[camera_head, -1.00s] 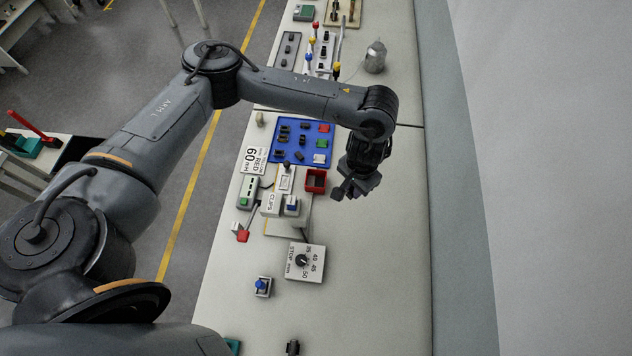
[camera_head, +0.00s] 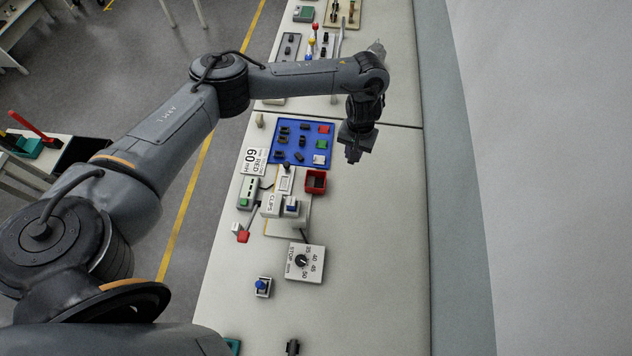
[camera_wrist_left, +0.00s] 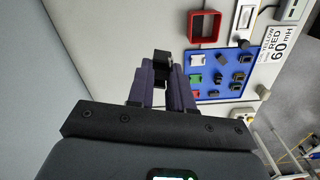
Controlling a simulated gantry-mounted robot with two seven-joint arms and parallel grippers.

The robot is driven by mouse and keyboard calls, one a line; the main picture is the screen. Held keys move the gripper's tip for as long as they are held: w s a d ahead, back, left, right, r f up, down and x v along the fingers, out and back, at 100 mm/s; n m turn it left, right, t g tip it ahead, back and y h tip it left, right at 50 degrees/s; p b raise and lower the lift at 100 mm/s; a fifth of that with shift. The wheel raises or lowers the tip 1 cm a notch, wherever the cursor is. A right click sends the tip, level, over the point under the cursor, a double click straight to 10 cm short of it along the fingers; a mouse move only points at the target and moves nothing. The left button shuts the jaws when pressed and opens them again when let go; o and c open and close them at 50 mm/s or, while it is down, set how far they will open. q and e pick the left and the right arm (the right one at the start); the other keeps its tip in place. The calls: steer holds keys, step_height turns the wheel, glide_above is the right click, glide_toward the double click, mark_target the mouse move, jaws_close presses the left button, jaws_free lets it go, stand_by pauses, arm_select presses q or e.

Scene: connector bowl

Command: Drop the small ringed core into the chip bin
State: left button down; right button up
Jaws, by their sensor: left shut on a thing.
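My left gripper (camera_head: 353,156) hangs over the bench, right of the blue tray (camera_head: 275,158). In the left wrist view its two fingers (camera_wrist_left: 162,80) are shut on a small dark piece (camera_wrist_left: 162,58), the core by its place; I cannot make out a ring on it. A red open-topped box (camera_head: 316,176), which I take for the chip bin, stands on the bench below the tray, to the lower left of the gripper. It also shows in the left wrist view (camera_wrist_left: 191,26), apart from the held piece. My right gripper is not in view.
The blue tray holds several dark parts and red, green and white blocks. A card reading 60 mH (camera_head: 251,160), a clips box (camera_head: 270,205) and a dial box (camera_head: 305,262) stand nearby. The bench's right side is clear.

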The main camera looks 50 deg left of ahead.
arm_select(q)
steer(key=s+a+f+n, duration=0.25)
steer(key=a+f, duration=0.25)
steer(key=a, duration=0.4)
steer(key=s+a+f+n+b, duration=0.1)
steer(key=s+a+f+b, duration=0.1)
steer(key=f+b, duration=0.4)
step_height(320, 180, down, 4)
steer(key=shift+s+a+r+b, duration=0.15)
steer(key=shift+s+r+b, duration=0.2)
steer(key=shift+s, duration=0.5)
steer(key=c, duration=0.9)
jaws_free()
steer(key=shift+f, duration=0.1)
steer(key=shift+c, duration=0.2)
step_height(320, 180, up, 11)
steer(key=p, duration=0.1)
